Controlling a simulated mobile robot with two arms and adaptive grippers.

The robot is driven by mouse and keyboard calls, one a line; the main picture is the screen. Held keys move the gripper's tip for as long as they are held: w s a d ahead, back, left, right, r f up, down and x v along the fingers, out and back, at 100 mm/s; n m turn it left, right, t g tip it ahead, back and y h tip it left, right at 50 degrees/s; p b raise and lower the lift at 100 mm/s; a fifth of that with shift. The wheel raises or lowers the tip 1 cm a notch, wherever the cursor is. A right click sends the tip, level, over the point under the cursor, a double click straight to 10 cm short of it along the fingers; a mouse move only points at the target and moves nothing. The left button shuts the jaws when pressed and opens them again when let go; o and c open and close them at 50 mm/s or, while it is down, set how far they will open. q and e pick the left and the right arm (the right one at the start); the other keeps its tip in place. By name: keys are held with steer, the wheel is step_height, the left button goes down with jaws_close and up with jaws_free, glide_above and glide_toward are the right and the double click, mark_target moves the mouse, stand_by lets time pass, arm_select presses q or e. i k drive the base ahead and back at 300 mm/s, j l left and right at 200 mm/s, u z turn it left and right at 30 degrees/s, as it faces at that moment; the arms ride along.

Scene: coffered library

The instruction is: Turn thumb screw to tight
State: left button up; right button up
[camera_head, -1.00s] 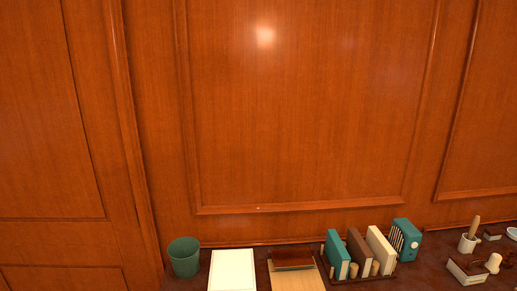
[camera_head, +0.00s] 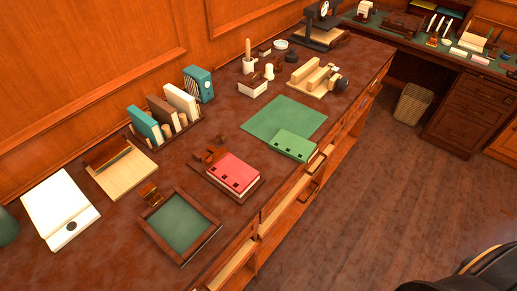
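I cannot pick out the thumb screw for certain at this size. A wooden fixture (camera_head: 310,76) with pale blocks stands on the desk, with a dark round knob (camera_head: 341,85) at its right end. Whether that knob is the thumb screw, and how tight it is, I cannot tell. Small brown wooden pieces also stand by the red book (camera_head: 236,173) and at the corner of the green-lined tray (camera_head: 183,224). Neither of my grippers shows in the head view.
The long dark desk (camera_head: 110,247) also holds a white scale-like box (camera_head: 60,210), a book rack (camera_head: 163,138), a green mat (camera_head: 284,120) and a green book (camera_head: 293,145). A wastebasket (camera_head: 412,103) stands on the open wooden floor (camera_head: 345,195) to the right.

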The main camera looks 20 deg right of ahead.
mark_target(221, 137)
steer(key=z, duration=0.1)
steer(key=i+l+u, duration=0.15)
steer(key=l+u, duration=0.25)
steer(key=l, duration=0.2)
steer(key=i+l+u, duration=0.1)
steer(key=l+u, duration=0.35)
steer(key=l, duration=0.2)
steer(key=l+u, duration=0.4)
steer(key=l, duration=0.25)
steer(key=l+u, duration=0.25)
steer(key=l, duration=0.4)
steer(key=k+l+u, duration=0.1)
steer(key=l+u, duration=0.15)
steer(key=l, duration=0.35)
steer(key=k+l+u, duration=0.4)
steer(key=l+u, duration=0.25)
steer(key=j, duration=0.1)
